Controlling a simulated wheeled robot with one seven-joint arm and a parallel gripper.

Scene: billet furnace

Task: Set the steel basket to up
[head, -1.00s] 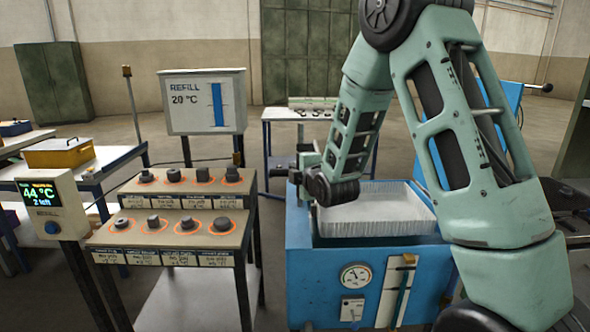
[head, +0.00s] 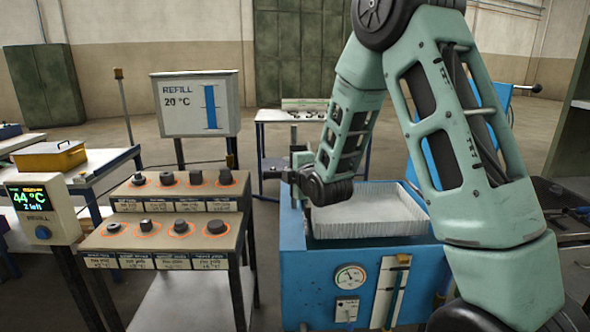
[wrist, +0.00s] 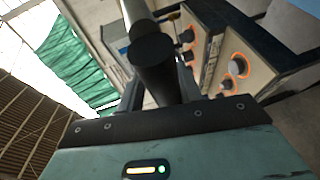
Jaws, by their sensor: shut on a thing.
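The steel basket (head: 370,213) is a pale ribbed tray at the top of the blue tank (head: 325,275), with its walls showing above the tank's rim. My gripper (head: 293,170) is at the basket's left rear side in the head view, partly hidden by my wrist. In the wrist view my gripper (wrist: 160,85) is shut on a dark round bar or handle (wrist: 152,52) that continues into a lighter post. Whether this bar joins the basket is hidden.
A stepped rack (head: 170,215) with several dark parts in orange rings stands left of the tank. A display reading 44 °C (head: 38,208) and a REFILL 20 °C sign (head: 197,103) stand nearby. A gauge (head: 350,277) is on the tank front.

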